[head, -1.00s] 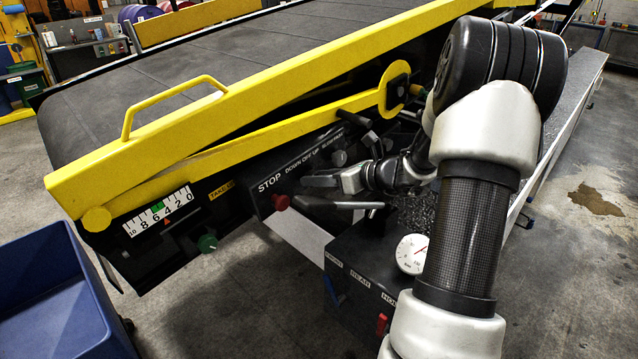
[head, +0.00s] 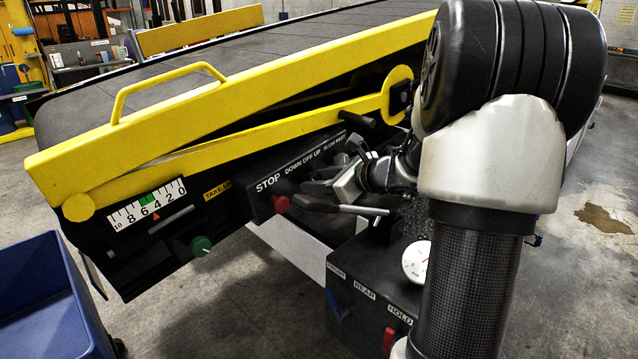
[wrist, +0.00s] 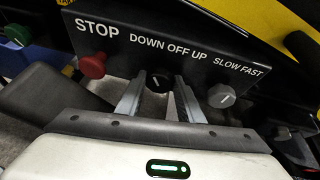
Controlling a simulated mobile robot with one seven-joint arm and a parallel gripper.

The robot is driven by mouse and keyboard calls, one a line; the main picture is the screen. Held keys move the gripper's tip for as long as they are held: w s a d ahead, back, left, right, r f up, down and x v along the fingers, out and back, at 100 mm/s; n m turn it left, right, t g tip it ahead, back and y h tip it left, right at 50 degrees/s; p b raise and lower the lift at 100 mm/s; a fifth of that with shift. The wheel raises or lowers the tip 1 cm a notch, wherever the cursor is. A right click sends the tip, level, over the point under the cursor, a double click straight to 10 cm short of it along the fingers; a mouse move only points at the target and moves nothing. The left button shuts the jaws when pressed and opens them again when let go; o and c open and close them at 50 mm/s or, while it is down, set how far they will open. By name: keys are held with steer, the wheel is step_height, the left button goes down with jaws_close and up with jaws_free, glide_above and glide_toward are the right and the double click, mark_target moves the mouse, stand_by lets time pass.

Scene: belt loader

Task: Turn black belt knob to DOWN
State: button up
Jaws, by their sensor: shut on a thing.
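The black belt knob (wrist: 157,85) sits on the dark control panel (wrist: 193,78) below the label DOWN OFF UP in the wrist view. Its small white mark shows near its middle; I cannot tell exactly which word it points to. My gripper (wrist: 158,94) is shut on the knob, with one finger at its left and one at its right. In the head view my gripper (head: 318,196) is at the panel below the same label, and it hides the knob there.
A red STOP knob (wrist: 93,66) is close left of my gripper, and a grey SLOW FAST knob (wrist: 221,96) close right. A green knob (head: 201,246) is farther left. A dark box with a gauge (head: 416,262) stands below the arm. A blue bin (head: 45,290) is at lower left.

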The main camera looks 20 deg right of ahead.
steer(key=shift+f, duration=0.1)
steer(key=o, duration=1.1)
steer(key=shift+c, duration=0.2)
steer(key=shift+s, duration=0.15)
steer(key=p+v, duration=0.1)
steer(key=v, duration=1.6)
steer(key=shift+p, duration=0.4)
steer(key=shift+d, duration=0.15)
